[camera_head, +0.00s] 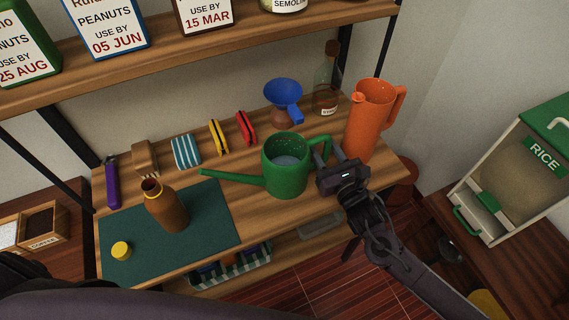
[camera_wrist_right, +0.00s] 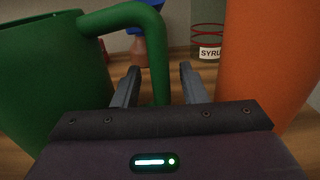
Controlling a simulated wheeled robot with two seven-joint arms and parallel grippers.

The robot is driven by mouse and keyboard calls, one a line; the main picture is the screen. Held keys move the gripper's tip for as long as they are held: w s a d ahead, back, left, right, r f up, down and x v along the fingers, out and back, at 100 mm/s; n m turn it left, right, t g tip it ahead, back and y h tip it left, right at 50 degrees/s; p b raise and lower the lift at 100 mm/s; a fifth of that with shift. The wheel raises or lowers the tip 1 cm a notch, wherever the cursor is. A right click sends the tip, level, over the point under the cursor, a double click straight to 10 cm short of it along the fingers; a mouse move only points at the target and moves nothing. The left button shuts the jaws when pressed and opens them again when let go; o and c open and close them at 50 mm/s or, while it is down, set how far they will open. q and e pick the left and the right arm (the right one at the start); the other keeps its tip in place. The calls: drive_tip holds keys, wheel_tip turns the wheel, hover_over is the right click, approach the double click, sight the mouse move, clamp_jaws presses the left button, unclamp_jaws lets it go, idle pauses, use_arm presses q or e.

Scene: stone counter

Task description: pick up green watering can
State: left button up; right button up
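The green watering can (camera_head: 285,168) stands upright on the wooden shelf, its spout pointing left and its handle on the right. My right gripper (camera_head: 334,160) is at the handle side of the can. In the right wrist view the can's body (camera_wrist_right: 40,80) fills the left, and its handle (camera_wrist_right: 159,60) comes down between the two open fingers of my right gripper (camera_wrist_right: 159,80). A gap shows between the handle and the right finger; contact with the left finger is unclear. My left gripper is not seen.
An orange pitcher (camera_head: 368,125) stands close on the right of my right gripper. Behind the can are a blue funnel (camera_head: 283,92) and a syrup bottle (camera_head: 326,88). A brown bottle (camera_head: 166,207) stands on a green mat (camera_head: 215,225) at left.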

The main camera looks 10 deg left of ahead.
clamp_jaws()
idle(0.3)
drive_tip(key=shift+r, duration=0.25)
